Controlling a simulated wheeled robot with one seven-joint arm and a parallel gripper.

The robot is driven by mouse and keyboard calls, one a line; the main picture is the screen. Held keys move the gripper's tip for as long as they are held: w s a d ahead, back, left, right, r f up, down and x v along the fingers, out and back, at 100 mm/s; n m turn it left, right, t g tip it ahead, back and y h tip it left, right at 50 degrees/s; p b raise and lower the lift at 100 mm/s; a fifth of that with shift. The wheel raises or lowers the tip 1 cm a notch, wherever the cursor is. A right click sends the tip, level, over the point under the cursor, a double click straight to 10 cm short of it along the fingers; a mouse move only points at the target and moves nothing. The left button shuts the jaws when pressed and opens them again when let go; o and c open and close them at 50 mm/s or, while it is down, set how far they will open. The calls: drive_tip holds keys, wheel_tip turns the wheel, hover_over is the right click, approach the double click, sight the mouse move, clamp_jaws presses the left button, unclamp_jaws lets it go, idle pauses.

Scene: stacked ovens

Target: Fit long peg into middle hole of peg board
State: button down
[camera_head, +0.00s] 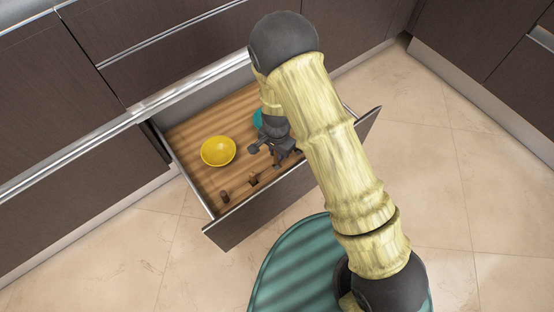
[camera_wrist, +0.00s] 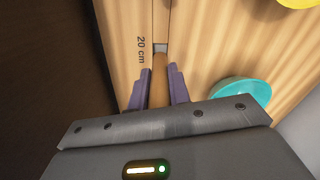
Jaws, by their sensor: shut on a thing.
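In the wrist view, my gripper (camera_wrist: 160,82) has its two purple-grey fingers on either side of a brown wooden peg (camera_wrist: 159,78) and is shut on it. Just beyond the peg's end is a small grey square patch (camera_wrist: 160,47) in a strip of wood; I cannot tell whether it is a hole. The text "20 cm" (camera_wrist: 141,50) is printed on the wood beside it. In the head view, my gripper (camera_head: 277,157) is low inside the open drawer, near its front wall. The peg is not clear there. I cannot make out a separate peg board.
The open drawer (camera_head: 192,164) has a striped wooden floor. A yellow bowl (camera_head: 218,151) and a teal bowl (camera_head: 258,118) stand in it; the teal bowl also shows right of my gripper in the wrist view (camera_wrist: 241,91). Small brown upright pieces (camera_head: 224,196) (camera_head: 253,180) stand by the drawer front.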

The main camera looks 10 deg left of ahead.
drive_tip(key=shift+f+b, duration=1.5)
drive_tip(key=shift+f, duration=1.05)
drive_tip(key=shift+f, duration=0.15)
drive_tip(key=c, duration=1.3)
unclamp_jaws()
wheel_tip(320, 180, up, 12)
drive_tip(key=p, duration=0.7)
drive_tip(key=shift+r, duration=0.2)
